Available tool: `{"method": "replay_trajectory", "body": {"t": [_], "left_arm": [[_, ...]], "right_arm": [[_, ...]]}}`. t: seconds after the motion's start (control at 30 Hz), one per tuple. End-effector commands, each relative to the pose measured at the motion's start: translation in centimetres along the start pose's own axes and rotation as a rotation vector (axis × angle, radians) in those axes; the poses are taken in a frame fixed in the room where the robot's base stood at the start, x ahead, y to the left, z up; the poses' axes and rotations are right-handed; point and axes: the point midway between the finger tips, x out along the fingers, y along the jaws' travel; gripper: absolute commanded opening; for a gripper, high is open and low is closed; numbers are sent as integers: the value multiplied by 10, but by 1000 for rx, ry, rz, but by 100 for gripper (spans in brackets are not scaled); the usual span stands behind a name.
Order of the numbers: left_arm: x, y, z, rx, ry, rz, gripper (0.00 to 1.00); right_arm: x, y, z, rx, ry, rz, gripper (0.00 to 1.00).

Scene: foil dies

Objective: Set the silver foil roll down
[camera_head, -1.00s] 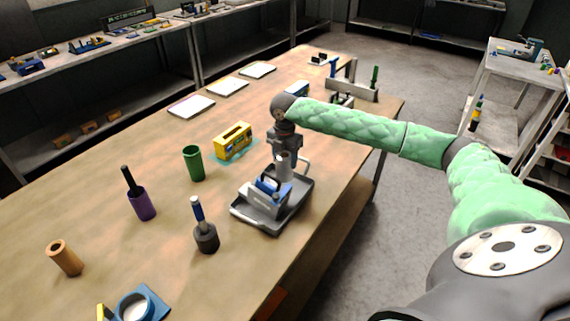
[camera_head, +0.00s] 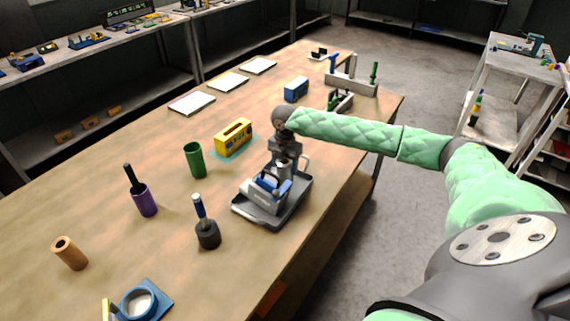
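My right gripper (camera_head: 284,162) points down over a grey tray (camera_head: 262,217) near the table's right edge. A small grey cylindrical shape, probably the silver foil roll (camera_head: 281,168), shows at its fingertips, just above or against a blue and grey block-shaped fixture (camera_head: 268,190) in the tray. The fingers are too small and overlapped to tell whether they grip it. I cannot tell whether the roll touches the fixture. My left gripper is not in view.
A yellow box (camera_head: 233,138), green cup (camera_head: 195,160), purple holder (camera_head: 145,200), dark holder (camera_head: 208,234) and orange tube (camera_head: 70,253) stand left of the tray. A blue box (camera_head: 296,89) and a grey rack (camera_head: 352,86) lie beyond. Bare table lies between them.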

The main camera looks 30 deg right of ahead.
Motion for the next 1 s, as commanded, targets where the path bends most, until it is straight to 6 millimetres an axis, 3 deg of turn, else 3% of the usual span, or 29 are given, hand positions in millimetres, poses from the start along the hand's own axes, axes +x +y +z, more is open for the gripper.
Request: {"method": "replay_trajectory", "body": {"t": [0.07,0.53,1.0], "left_arm": [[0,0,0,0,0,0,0],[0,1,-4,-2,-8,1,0],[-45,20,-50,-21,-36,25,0]], "right_arm": [[0,0,0,0,0,0,75],[-10,0,0,0,-1,1,75],[-80,1,0,0,-1,3,75]]}}
